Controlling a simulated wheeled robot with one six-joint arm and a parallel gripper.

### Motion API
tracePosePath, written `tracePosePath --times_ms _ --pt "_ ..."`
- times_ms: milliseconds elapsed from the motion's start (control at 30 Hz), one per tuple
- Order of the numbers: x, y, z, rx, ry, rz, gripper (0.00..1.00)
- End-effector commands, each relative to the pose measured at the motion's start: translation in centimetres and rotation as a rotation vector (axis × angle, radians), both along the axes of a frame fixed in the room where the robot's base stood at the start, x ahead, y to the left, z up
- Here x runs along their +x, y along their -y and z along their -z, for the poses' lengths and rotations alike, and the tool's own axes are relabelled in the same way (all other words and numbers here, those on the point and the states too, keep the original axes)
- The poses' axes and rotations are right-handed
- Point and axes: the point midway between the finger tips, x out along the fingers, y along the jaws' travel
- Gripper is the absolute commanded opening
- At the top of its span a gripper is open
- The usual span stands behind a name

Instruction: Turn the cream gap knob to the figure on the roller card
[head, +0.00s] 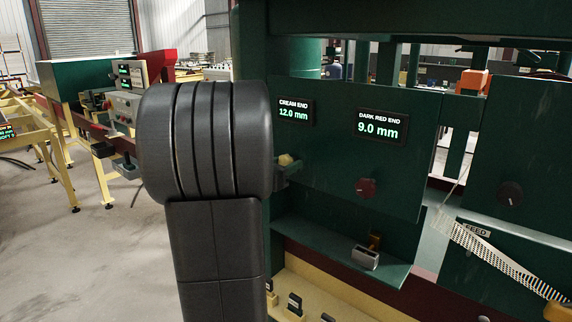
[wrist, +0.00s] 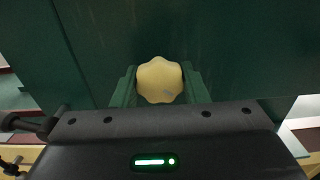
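The cream gap knob (wrist: 159,80) is a lobed, pale yellow knob with a small grey mark near its lower right. It sits on the dark green panel. In the head view the knob (head: 286,160) shows just right of my dark arm, which hides part of that area. My gripper (wrist: 160,88) has its two fingers apart, one on each side of the knob and close to its edges. I cannot tell whether they touch it. The cream end display (head: 294,112) reads 12.0 mm. I cannot make out a roller card with a readable figure.
The dark red end display (head: 380,126) reads 9.0 mm, above a dark red knob (head: 366,187). A black knob (head: 510,194) is on the panel at right. A green ledge (head: 320,243) juts out below, holding a small metal block (head: 366,257). Open floor lies at left.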

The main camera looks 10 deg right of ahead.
Motion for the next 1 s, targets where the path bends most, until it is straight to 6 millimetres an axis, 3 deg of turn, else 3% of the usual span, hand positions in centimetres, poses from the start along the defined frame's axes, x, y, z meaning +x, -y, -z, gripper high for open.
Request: tracePosePath --times_ms 100,467,1000 --pt "-0.01 0.00 0.00 0.000 0.000 0.000 0.17" --pt "-0.02 0.02 -0.07 -0.047 -0.061 0.001 0.17" --pt "-0.10 0.08 -0.12 -0.260 -0.335 0.001 0.17"
